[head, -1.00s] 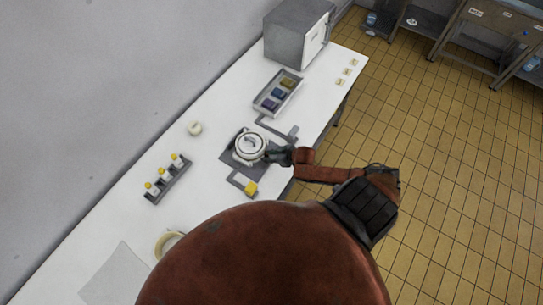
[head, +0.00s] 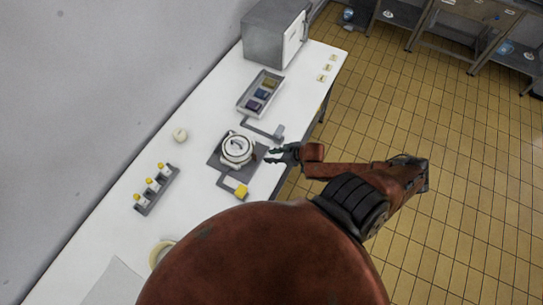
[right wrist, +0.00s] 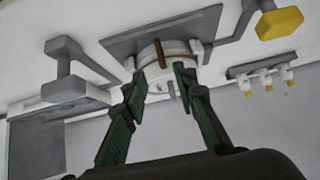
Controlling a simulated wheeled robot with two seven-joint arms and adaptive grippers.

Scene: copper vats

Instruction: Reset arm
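My right gripper (head: 267,156) is open, with its two fingers apart and nothing between them. It is just to the right of a white round lidded pot (head: 236,148), with a small gap between them in the head view. The pot stands on a dark grey square plate (head: 219,160) on the white table. In the right wrist view, turned upside down, the open fingers (right wrist: 163,78) point toward the pot (right wrist: 165,50), which shows beyond their tips. My left gripper is in neither view.
Open tiled floor (head: 400,110) lies to the right.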

